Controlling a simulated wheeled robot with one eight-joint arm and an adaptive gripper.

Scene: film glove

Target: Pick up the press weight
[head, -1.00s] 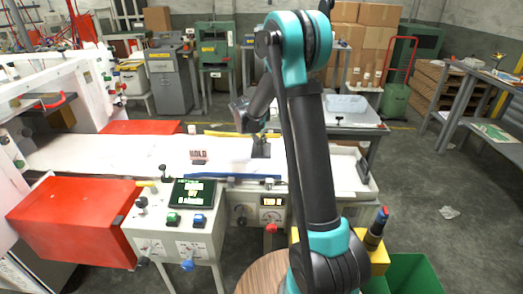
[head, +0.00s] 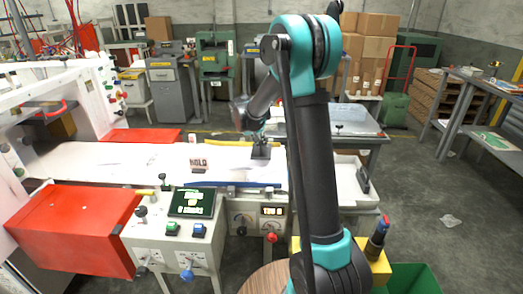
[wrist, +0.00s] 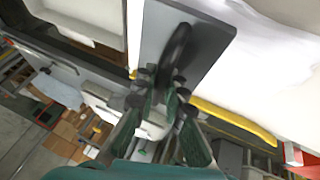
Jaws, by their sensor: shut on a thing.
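The press weight (wrist: 210,45) is a dark grey slab with a black loop handle, large at the top of the wrist view. In the head view the weight (head: 261,152) is small and dark at the right part of the white film bed. My gripper (wrist: 161,88) is shut on the handle's near end, with a finger on each side. In the head view my wrist is partly hidden behind my arm. I cannot tell whether the weight rests on the bed or is slightly above it.
A small HOLD sign (head: 198,164) stands on the white bed (head: 120,160) to the weight's left. A blue bar (head: 245,184) runs along the near edge, a yellow strip (wrist: 235,118) along the far edge. The control panel (head: 178,235) stands in front.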

